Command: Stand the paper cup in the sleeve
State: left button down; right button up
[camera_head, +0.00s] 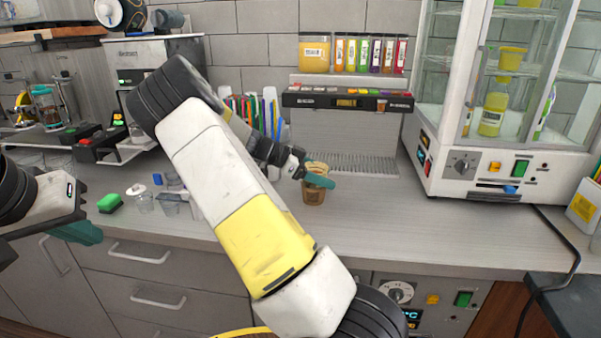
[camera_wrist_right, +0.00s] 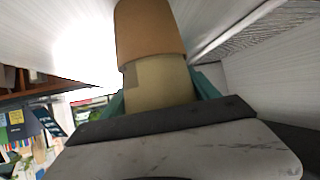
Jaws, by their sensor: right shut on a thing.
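My right gripper (camera_head: 318,179) is shut on the paper cup (camera_head: 317,168), over the counter in front of the dispenser shelf. In the right wrist view the cream cup (camera_wrist_right: 158,82) is between the teal fingers (camera_wrist_right: 158,98). A wider brown band, seemingly the sleeve (camera_wrist_right: 149,30), meets the cup's far end there. In the head view the brown sleeve (camera_head: 314,196) shows just below the fingers, in line with the cup. How deep the cup sits in it is unclear. My left gripper (camera_head: 76,233) is empty at the left front edge; its finger gap is not clear.
A glass-doored cabinet (camera_head: 500,165) stands at the right. A rack of coloured tubes (camera_head: 372,54) is above the back. The counter right of the cup is clear.

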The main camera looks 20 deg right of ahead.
jog(key=shift+f, duration=0.25)
jog(key=o, duration=1.7)
jog(key=shift+r, duration=0.4)
jog(key=v, duration=1.2)
jog(key=shift+f, duration=0.1)
